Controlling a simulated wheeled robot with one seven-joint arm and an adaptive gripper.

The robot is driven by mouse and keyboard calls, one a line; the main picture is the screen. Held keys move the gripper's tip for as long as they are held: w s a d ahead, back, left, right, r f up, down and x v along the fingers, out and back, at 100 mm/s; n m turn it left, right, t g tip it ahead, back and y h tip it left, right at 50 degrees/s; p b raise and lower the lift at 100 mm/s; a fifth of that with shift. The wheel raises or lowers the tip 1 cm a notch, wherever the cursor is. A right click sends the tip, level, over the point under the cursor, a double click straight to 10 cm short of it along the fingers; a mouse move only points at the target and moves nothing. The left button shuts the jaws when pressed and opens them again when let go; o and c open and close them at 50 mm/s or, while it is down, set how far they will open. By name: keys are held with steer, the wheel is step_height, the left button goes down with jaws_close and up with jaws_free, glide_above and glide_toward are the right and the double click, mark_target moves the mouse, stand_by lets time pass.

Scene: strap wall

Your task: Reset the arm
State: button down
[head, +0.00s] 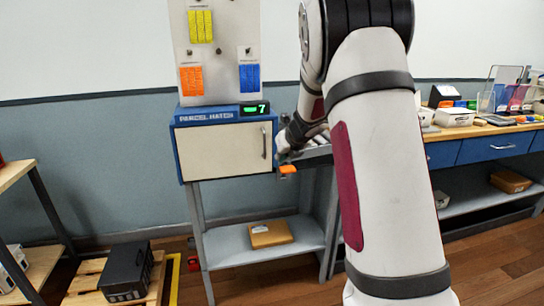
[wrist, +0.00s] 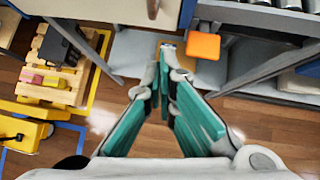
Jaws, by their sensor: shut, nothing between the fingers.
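My gripper (wrist: 164,62) shows in the wrist view with its two teal-padded fingers pointing away from the camera and their tips close together. It is shut with nothing between the fingers. In the head view my arm stands large at the centre right, and it hides part of the workbench and shelving behind it. The gripper is mostly hidden there, near the right side of the parcel hatch (head: 222,148). The hatch has a cream door that is closed, with a vertical handle (head: 263,143) on its right. An orange block (wrist: 203,45) shows right of the fingertips in the wrist view.
A board with yellow (head: 200,26), orange (head: 191,80) and blue (head: 249,78) straps stands above the hatch. A parcel (head: 270,234) lies on the shelf below. A pallet with a dark box (head: 126,271) is at lower left. A blue-drawered bench (head: 490,147) stands right.

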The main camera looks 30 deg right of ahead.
steer(key=s+a+r+m+t+h+p, duration=0.1)
steer(key=s+r+m, duration=0.25)
steer(key=r, duration=0.25)
steer(key=s+a+r+m+h+p, duration=0.1)
steer(key=s+r+m+p, duration=0.1)
steer(key=r+m, duration=0.35)
steer(key=s+a+r+m+t+h+p, duration=0.1)
steer(key=s+a+r+m+h, duration=0.2)
steer(key=r, duration=0.4)
steer(key=s+a+r+m+g+p, duration=0.1)
steer(key=s+a+r+m, duration=0.1)
steer(key=s+m, duration=0.45)
steer(key=s+a+r+m+g+p, duration=0.2)
steer(key=s+m, duration=0.3)
steer(key=s, duration=0.2)
steer(key=s+a+f+m+g+y+p, duration=0.1)
steer(key=s+a+f+m+y+p, duration=0.1)
steer(key=s+a+m, duration=0.3)
steer(key=s+a+f+m+g+y+p, duration=0.1)
steer(key=s+a+m+y, duration=0.3)
steer(key=s+a, duration=0.7)
steer(key=s+f+m+g, duration=0.1)
steer(key=s, duration=0.7)
steer(key=shift+s+a+m+g+p, duration=0.2)
steer(key=shift+a+m+g+p, duration=0.1)
steer(key=shift+a+m+p, duration=0.1)
steer(key=shift+d+f, duration=0.1)
